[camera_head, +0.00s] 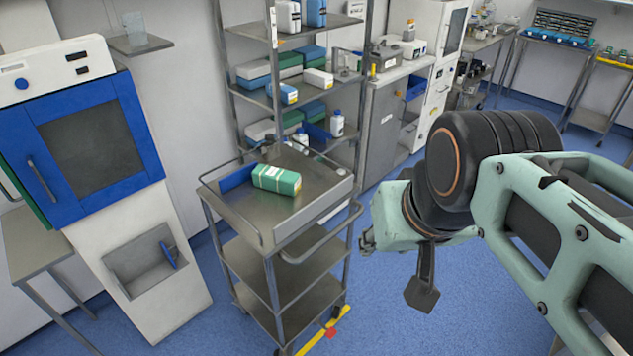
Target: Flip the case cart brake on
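The case cart (285,262) is a steel trolley with several shelves, standing upright on the blue floor in the centre. A yellow bar (312,342) with a small red piece (331,333) runs low at the cart's near right foot, close to the floor. It looks like the brake, but its on or off position is not clear. My gripper (368,240) is to the right of the cart's upper part in the picture, well above the yellow bar.
A green-and-white box (276,180) lies on the cart's top. A blue-doored cabinet (90,140) stands left, beside a small steel table (45,245). A stocked shelf rack (262,95) and steel counter (382,120) stand behind. Open floor lies right of the cart.

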